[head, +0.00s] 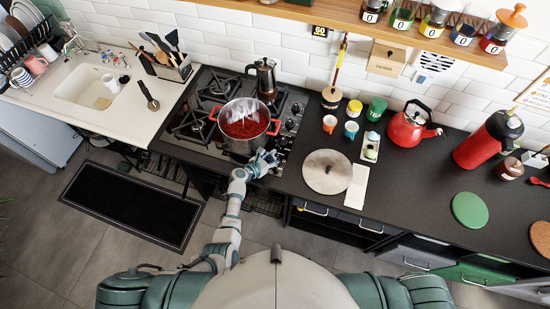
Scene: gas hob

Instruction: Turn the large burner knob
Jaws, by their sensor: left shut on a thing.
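The gas hob (184,142) is set into the dark counter, with a column of black burner knobs (290,124) along its right side. My left gripper (266,160) is at the near end of this column, at the hob's front right. It is shut on a knob there, which the fingers mostly hide. I cannot tell how far that knob is turned. My right gripper is out of view.
A red-handled pot (243,128) with red contents and steam stands close behind my left gripper. A moka pot (264,78) is on the back of the hob. A round lid (327,171) lies on the counter to the right.

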